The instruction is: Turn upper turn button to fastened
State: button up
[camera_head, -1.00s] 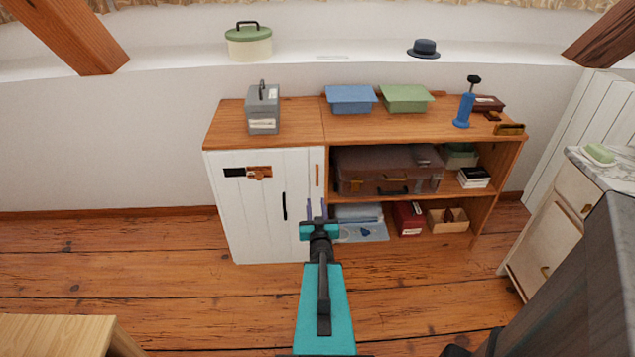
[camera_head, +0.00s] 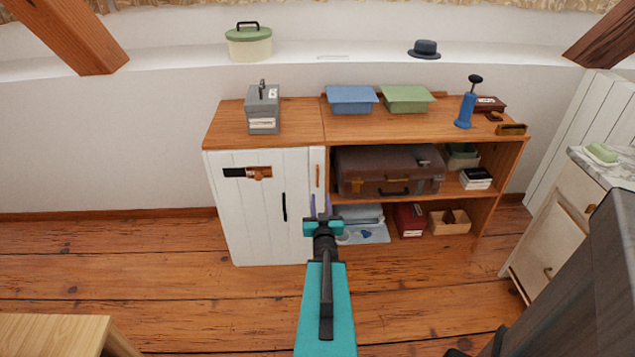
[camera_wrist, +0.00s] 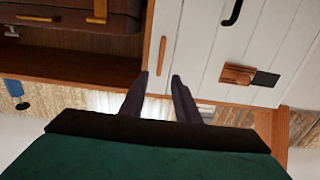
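The upper turn button (camera_head: 318,176) is a small wooden bar standing upright on the white strip at the right edge of the cabinet door (camera_head: 260,220). In the wrist view, which is upside down, the turn button (camera_wrist: 162,50) also stands upright, just beyond my fingertips. My gripper (camera_head: 321,202) is in front of the cabinet, below the turn button in the head view. In the wrist view my gripper (camera_wrist: 161,80) is open, with an empty gap between two dark fingers. No contact with the button shows.
The door has a black handle (camera_head: 284,207) and a dark and brown latch plate (camera_head: 247,172). Right of it are open shelves with a brown suitcase (camera_head: 388,171), a red box (camera_head: 409,219) and a wooden box (camera_head: 450,222).

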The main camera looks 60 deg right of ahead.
aim_at(318, 177)
jog(key=b+x, duration=0.2)
jog(key=b, duration=0.1)
jog(key=b+x, duration=0.3)
jog(key=b, duration=0.1)
jog(key=shift+f+b, duration=0.2)
jog(key=shift+b, duration=0.1)
jog(key=b, duration=0.3)
jog(key=shift+w+d, duration=0.35)
jog(key=shift+d, duration=0.05)
jog(key=d+b, duration=0.1)
jog(key=b, duration=0.5)
jog(key=shift+w, duration=0.3)
jog(key=shift+b+x, duration=0.3)
jog(key=shift+x, duration=2.45)
jog(key=shift+r, duration=0.2)
jog(key=shift+c, duration=0.4)
grip_shut()
jog(key=shift+f, duration=0.1)
